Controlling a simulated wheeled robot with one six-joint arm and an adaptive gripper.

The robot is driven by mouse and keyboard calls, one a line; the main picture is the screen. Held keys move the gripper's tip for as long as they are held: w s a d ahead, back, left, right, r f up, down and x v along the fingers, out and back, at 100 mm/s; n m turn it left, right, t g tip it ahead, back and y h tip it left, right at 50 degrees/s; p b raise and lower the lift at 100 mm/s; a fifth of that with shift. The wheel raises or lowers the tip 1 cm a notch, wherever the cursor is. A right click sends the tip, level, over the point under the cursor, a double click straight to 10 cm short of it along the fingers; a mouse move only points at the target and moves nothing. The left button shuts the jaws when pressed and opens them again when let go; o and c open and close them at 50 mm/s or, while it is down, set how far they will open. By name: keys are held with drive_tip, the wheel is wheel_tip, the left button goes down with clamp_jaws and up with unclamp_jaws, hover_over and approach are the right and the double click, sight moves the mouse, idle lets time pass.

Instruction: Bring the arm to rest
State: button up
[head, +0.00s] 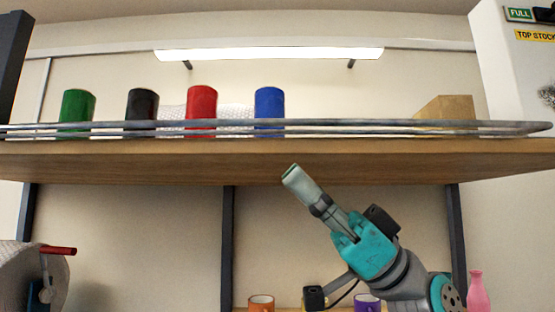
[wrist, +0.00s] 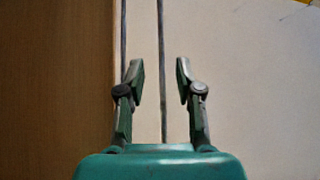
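My gripper (head: 291,172) is raised in the head view, tilted up and to the left, in front of the wooden shelf's lower edge. Only its side shows there. In the wrist view its two fingers (wrist: 161,75) stand apart with nothing between them. My arm slants down to the lower right in the head view.
The wooden shelf (head: 150,157) has a metal rail and carries green (head: 77,106), black (head: 142,104), red (head: 202,104) and blue (head: 269,102) cans and a carton (head: 447,107). Below stand an orange mug (head: 261,304), a purple mug (head: 366,303) and a pink bottle (head: 478,292).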

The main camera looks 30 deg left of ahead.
drive_tip(key=shift+w+d+f, duration=0.25)
drive_tip(key=shift+d+f, duration=0.05)
drive_tip(key=shift+f, duration=0.1)
